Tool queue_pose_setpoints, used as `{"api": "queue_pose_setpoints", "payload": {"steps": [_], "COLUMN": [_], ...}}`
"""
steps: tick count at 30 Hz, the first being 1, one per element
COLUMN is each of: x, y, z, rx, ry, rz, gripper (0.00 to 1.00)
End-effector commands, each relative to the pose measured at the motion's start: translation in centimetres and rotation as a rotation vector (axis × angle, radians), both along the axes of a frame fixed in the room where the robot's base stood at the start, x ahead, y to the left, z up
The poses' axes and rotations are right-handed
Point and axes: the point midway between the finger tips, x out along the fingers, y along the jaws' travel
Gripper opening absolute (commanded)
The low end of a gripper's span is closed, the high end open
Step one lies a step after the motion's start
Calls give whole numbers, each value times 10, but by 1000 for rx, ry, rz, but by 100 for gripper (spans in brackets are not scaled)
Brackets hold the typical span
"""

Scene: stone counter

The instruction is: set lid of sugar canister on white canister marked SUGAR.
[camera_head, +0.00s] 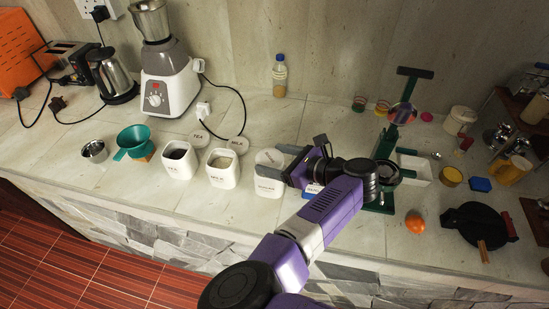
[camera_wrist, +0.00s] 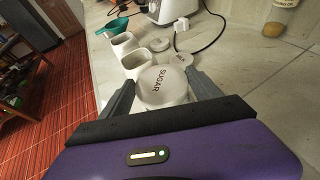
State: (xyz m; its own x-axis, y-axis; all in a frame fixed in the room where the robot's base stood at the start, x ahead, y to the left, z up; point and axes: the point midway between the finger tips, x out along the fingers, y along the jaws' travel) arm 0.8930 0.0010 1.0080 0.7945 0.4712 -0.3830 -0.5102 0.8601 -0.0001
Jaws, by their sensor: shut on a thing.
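My gripper (camera_head: 278,160) is shut on the round white lid of the sugar canister (camera_head: 268,157), one grey finger on each side. In the wrist view the lid (camera_wrist: 163,84) reads SUGAR and lies level between the fingertips (camera_wrist: 160,80). The white canister marked SUGAR (camera_head: 268,187) stands upright on the counter directly under the lid. The lid covers its mouth from view. I cannot tell whether the lid touches the rim or hovers just above it.
Open white canisters TEA (camera_head: 178,166) and MILK (camera_head: 222,174) stand left, with lids TEA (camera_head: 198,139) and MILK (camera_head: 238,144) behind. A green stand (camera_head: 400,125) and white tray (camera_head: 416,168) are to the right. The counter's front edge is close.

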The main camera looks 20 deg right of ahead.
Motion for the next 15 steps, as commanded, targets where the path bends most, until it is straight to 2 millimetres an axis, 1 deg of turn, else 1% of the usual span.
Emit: {"api": "queue_pose_setpoints", "payload": {"steps": [15], "x": [0], "y": [0], "z": [-9], "rx": [0], "ry": [0], "rz": [0], "gripper": [31]}}
